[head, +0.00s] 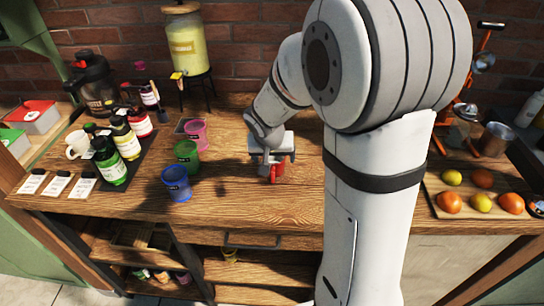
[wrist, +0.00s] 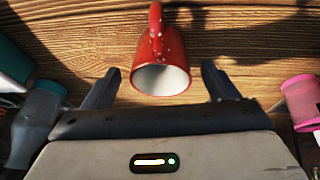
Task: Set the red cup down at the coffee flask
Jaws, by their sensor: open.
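The red cup (head: 277,172), white inside, is on the wooden table below my gripper (head: 271,157), partly hidden by it in the head view. In the wrist view the red cup (wrist: 160,50) has its mouth towards my gripper and its handle at the top. My gripper (wrist: 160,84) is open, with one finger on each side of the cup's near end. No finger clearly touches it. The coffee flask appears to be the dark jug (head: 95,82) at the back left of the table, well away from the cup.
Blue (head: 177,184), green (head: 186,155) and pink (head: 196,134) cups stand left of my gripper. Bottles (head: 110,160) on a dark tray and a white mug (head: 77,144) are farther left. A yellow drink dispenser (head: 186,45) stands behind. The table front by the red cup is clear.

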